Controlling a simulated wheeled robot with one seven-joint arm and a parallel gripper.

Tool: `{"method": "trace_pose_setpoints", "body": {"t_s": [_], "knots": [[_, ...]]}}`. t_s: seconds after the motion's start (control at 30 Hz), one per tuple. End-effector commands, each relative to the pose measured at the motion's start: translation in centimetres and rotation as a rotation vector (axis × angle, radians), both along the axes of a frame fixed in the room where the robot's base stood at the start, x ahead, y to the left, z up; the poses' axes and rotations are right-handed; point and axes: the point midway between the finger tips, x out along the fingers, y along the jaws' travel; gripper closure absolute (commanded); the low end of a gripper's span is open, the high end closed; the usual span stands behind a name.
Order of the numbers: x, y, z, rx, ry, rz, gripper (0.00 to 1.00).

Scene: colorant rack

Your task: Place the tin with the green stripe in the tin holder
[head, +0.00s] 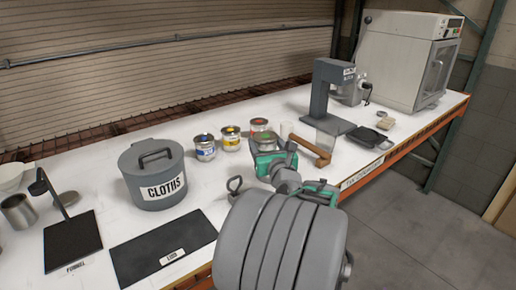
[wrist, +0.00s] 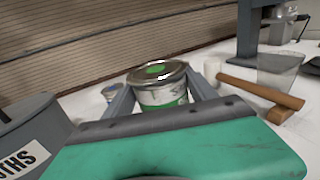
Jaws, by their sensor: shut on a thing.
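The tin with the green stripe (wrist: 160,91) is silver with a green spot on its lid. It is upright between the two fingers of my gripper (wrist: 162,100) in the wrist view. My gripper (head: 268,158) is shut on it, and in the head view the tin (head: 264,142) shows just beyond the green gripper body. I cannot tell whether its base touches the table. A tall grey stand (head: 320,92) with a small label and a clear cup (head: 326,138) by its foot is to the right. I cannot tell which thing is the tin holder.
Blue (head: 205,149), yellow (head: 231,139) and red (head: 259,125) tins stand close by. A wooden-handled tool (head: 311,151) lies to the right. The grey CLOTHS bin (head: 153,178), the black LIDS mat (head: 160,246) and the funnel stand (head: 70,238) are left.

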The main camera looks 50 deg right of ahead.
Motion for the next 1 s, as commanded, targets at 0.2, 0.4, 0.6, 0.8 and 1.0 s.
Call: {"method": "trace_pose_setpoints", "body": {"t_s": [0.2,0.4,0.6,0.8,1.0], "knots": [[0.7,-3.0,-4.1,0.004,0.001,-0.002,1.00],[1.0,-4.2,-5.3,0.001,-0.001,-0.002,1.00],[1.1,-4.5,-8.2,0.004,-0.001,-0.002,1.00],[1.1,-4.5,-8.7,-0.001,-0.001,-0.002,1.00],[1.1,-4.5,-8.8,0.002,0.001,-0.001,0.23]]}}
